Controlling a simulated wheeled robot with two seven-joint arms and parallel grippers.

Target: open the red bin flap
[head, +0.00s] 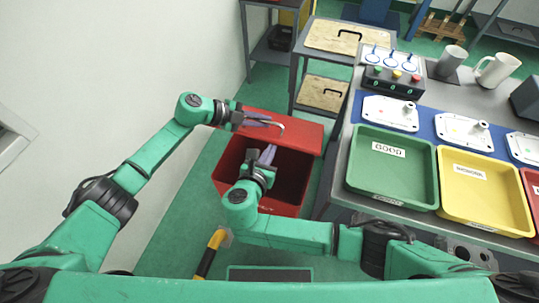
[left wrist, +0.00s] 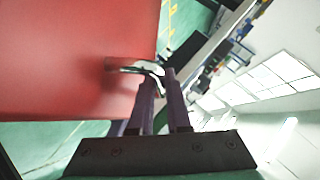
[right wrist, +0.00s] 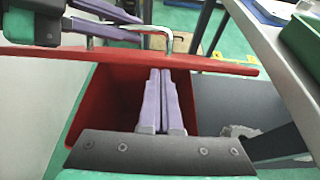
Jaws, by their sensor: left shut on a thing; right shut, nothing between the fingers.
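The red bin (head: 228,168) stands on the floor left of the workbench, and its dark inside shows below the raised red flap (head: 305,132). In the right wrist view the flap (right wrist: 225,66) appears nearly edge-on above the open mouth. My left gripper (head: 276,123) is shut on the flap's metal handle (left wrist: 136,68); the handle also shows in the right wrist view (right wrist: 168,38). My right gripper (head: 268,150) is shut and empty at the bin's mouth. Its fingertips (right wrist: 163,72) appear just below the flap's edge; I cannot tell whether they touch it.
The workbench right of the bin carries a green tray (head: 363,173), a yellow tray (head: 452,200), a button box (head: 393,80) and white castings (head: 390,113). A wall stands close on the left. A yellow-black post (head: 208,255) stands in front of the bin.

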